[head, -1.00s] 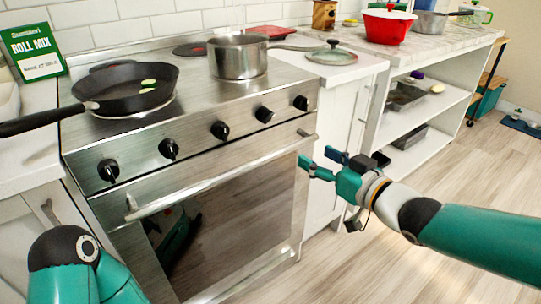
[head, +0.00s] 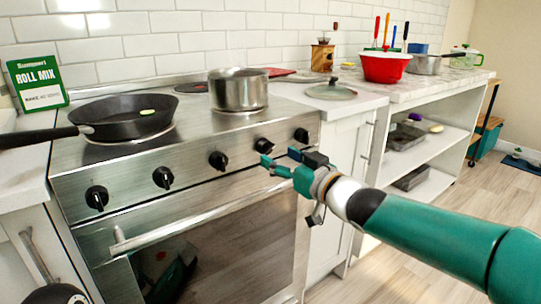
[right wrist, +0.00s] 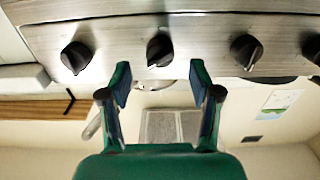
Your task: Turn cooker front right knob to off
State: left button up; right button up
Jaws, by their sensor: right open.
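The cooker front panel (head: 135,183) carries a row of several black knobs. The rightmost knob (head: 301,135) and the knob second from right (head: 264,146) are nearest my right gripper (head: 280,157). The gripper is open and empty, its fingertips close to the panel and just below these knobs in the head view. In the right wrist view, the open fingers (right wrist: 161,82) point at the panel with one knob (right wrist: 160,50) centred just beyond the gap between them. Other knobs (right wrist: 76,57) (right wrist: 246,51) stand on each side, outside the fingers. My left gripper is not in view.
A black frying pan (head: 125,112) and a steel pot (head: 238,89) stand on the cooker top. The oven handle (head: 200,211) juts out below the knobs. A white counter with a glass lid (head: 331,92) adjoins on the right.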

aim_at(270, 152)
jog(key=shift+x, duration=2.2)
jog(key=c, duration=1.1)
jog(key=shift+c, duration=0.2)
